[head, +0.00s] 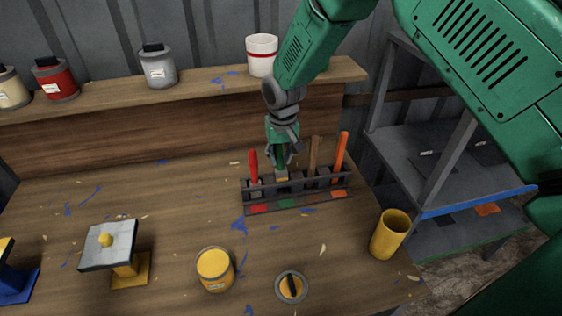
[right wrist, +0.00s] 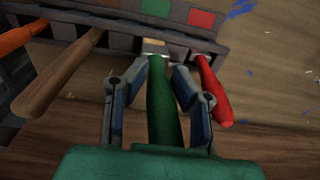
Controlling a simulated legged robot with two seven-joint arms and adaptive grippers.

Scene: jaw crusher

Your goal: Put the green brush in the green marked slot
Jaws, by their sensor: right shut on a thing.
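My right gripper (head: 283,154) is over the slotted rack (head: 318,196) on the workbench. It is shut on the green brush (right wrist: 163,105), whose green handle runs between the fingers in the right wrist view (right wrist: 168,80). The brush's metal end is at the rack, in line with the green marked slot (head: 287,203); how deep it sits I cannot tell. The green mark also shows in the right wrist view (right wrist: 201,18). A red brush (head: 254,167) stands beside it in the slot with the red mark (head: 258,208). My left gripper is not in view.
A brown-handled brush (head: 313,155) and an orange-handled brush (head: 341,152) stand in the rack to the right. A yellow cup (head: 390,234), an open paint can (head: 215,269) and a lid (head: 291,287) are nearer the front. A shelf (head: 180,92) with cans runs behind.

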